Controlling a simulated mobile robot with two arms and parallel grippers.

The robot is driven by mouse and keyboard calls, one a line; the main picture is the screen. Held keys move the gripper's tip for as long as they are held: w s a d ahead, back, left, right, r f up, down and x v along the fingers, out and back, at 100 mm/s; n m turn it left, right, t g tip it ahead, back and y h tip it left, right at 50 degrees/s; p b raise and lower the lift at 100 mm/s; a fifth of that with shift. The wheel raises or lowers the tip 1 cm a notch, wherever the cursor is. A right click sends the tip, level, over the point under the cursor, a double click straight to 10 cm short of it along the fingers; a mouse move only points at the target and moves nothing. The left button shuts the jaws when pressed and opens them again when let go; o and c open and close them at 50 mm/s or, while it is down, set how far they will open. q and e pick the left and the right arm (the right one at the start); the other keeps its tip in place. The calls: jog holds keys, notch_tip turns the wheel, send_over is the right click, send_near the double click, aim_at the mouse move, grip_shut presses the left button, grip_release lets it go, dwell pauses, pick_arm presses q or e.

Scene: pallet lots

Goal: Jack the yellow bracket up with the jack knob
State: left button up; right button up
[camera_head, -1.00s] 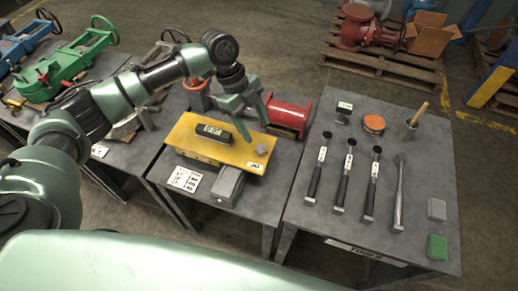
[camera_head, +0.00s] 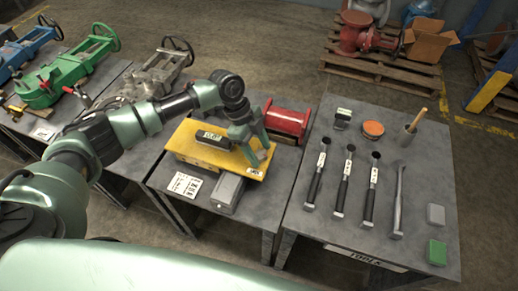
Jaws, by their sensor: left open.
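The yellow bracket (camera_head: 203,156) lies as a flat plate on the middle grey table. A black level with a pale green window (camera_head: 213,140) rests on it. The small grey jack knob (camera_head: 262,155) is at the bracket's right end, partly hidden by my fingers. My left gripper (camera_head: 257,156) is open and points down at that end, its fingertips beside or around the knob; I cannot tell whether they touch it. My right gripper is not in view.
A red flanged part (camera_head: 287,122) stands just behind the gripper. A grey box (camera_head: 228,190) and a printed card (camera_head: 184,184) lie in front of the bracket. The right table (camera_head: 300,222) holds several hammers. Green and grey vises stand at left.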

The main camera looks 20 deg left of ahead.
pick_arm(q)
jog(key=shift+c, duration=0.3)
grip_shut()
jog(key=shift+m, duration=0.4)
jog(key=shift+w+m+g+b, duration=0.1)
jog(key=shift+m+g+b, duration=0.55)
jog(key=shift+m, duration=0.35)
jog(key=shift+d+m+g+y+b, duration=0.1)
jog(key=shift+m+g+y+b, duration=0.45)
jog(key=shift+m, duration=1.15)
jog(key=shift+o, duration=0.3)
grip_release()
